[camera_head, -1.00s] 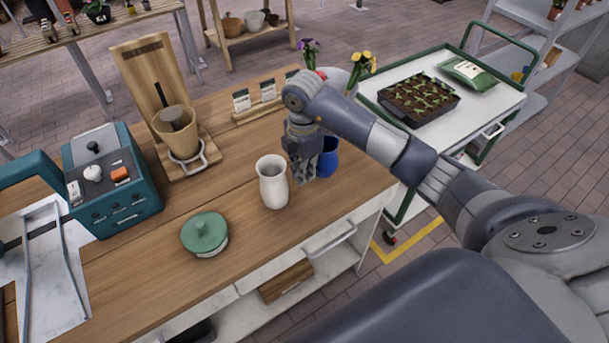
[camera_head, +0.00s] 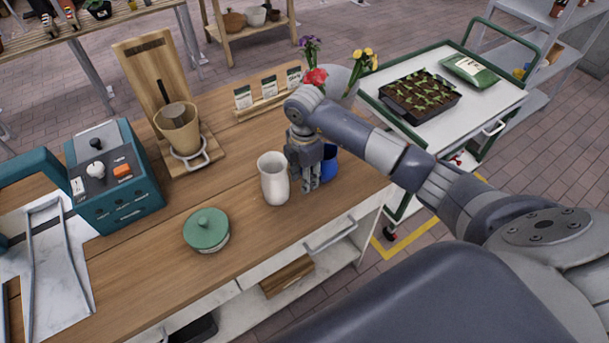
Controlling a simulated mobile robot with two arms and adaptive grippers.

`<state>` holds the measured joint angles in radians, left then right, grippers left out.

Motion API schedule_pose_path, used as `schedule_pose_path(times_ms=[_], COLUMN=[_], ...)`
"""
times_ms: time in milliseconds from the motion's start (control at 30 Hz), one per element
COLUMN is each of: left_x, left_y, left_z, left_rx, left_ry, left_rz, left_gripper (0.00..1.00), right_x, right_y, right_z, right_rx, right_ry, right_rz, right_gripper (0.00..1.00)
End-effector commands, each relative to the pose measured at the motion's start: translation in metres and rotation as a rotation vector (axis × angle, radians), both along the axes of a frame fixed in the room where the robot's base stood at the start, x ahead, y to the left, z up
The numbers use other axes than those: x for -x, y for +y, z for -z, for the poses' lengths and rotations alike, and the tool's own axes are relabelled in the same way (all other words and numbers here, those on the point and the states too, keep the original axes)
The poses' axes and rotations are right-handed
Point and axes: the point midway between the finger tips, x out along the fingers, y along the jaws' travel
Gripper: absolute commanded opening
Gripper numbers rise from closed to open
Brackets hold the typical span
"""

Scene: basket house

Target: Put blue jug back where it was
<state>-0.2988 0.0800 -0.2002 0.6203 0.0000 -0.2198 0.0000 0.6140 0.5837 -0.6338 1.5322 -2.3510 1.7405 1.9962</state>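The blue jug (camera_head: 329,165) stands on the wooden worktop near its right end, mostly hidden behind my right gripper. My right gripper (camera_head: 311,187) points down just in front and left of the jug, between it and a white vase (camera_head: 273,179). Its fingers overlap the jug in this view. I cannot tell whether they touch it or how far apart they are. My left gripper is not in view.
A green-lidded pot (camera_head: 207,231) sits front left of the vase. Seed packets (camera_head: 268,88) in a wooden holder and potted flowers stand behind. A teal machine (camera_head: 115,176) is at left. A cart with a seedling tray (camera_head: 419,97) is at right.

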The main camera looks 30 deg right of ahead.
Motion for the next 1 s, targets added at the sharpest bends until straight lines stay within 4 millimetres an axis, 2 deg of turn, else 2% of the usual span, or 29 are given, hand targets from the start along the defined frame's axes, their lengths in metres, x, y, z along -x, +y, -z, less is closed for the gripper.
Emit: schedule_pose_path(times_ms=[167,267,533,667,700,1000], left_x=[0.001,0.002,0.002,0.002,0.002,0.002], left_y=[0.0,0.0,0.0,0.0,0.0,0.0], left_z=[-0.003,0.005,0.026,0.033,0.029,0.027], left_rx=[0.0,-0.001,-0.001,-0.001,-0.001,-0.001], left_ry=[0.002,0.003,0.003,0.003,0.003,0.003], left_rz=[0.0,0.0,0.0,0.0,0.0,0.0], left_gripper=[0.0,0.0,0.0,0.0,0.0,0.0], right_x=[0.0,-0.002,-0.002,-0.001,-0.001,0.0], right_y=[0.0,0.0,0.0,0.0,-0.001,0.0], right_z=[-0.005,-0.015,-0.074,-0.1,-0.108,-0.123], right_rx=[0.0,0.0,0.0,0.0,0.003,0.0], right_ry=[-0.001,-0.005,-0.008,-0.006,-0.005,0.0], right_rz=[0.0,0.0,-0.001,-0.001,0.0,0.0], right_gripper=[0.32,0.32,0.32,0.32,0.32,0.32])
